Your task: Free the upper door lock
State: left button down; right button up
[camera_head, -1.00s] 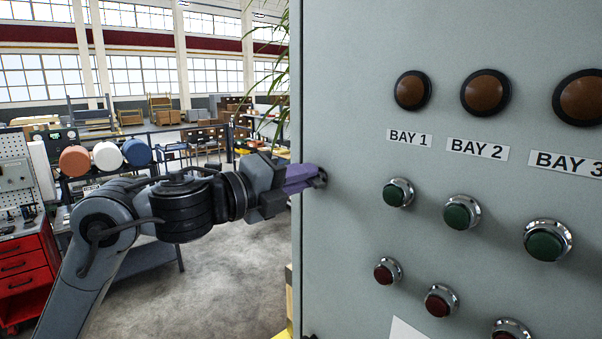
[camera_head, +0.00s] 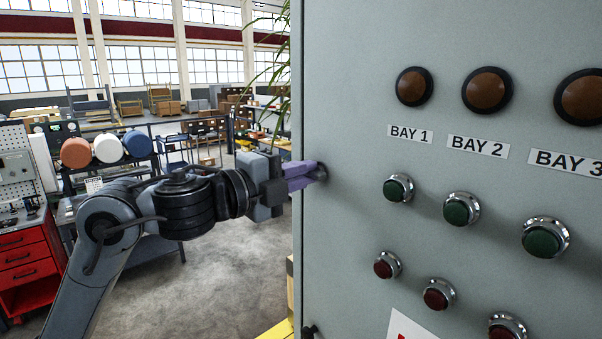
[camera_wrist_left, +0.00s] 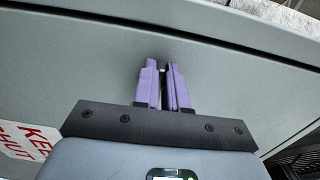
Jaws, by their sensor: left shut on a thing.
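The grey cabinet door (camera_head: 345,260) fills the right side of the head view. The upper door lock (camera_head: 321,173) is a small dark part near the door's left edge, mostly covered by my fingers. My left gripper (camera_head: 315,172) comes in from the left, its purple fingers shut on the lock. In the left wrist view the two fingers (camera_wrist_left: 164,68) stand close together against the grey door panel (camera_wrist_left: 90,60), with a narrow dark gap between them. My right gripper is not in view.
Green buttons (camera_head: 398,188), red buttons (camera_head: 387,264) and brown lamps (camera_head: 413,87) sit on the door to the right. A dark fitting (camera_head: 309,331) shows low at the door's left edge. A red drawer cabinet (camera_head: 30,262) stands behind my arm at left.

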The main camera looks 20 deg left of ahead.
pick_arm(q)
jog(key=c, duration=1.2)
grip_release()
jog(key=shift+a, duration=0.1)
jog(key=shift+b+v, duration=2)
jog(key=shift+v, duration=3.35)
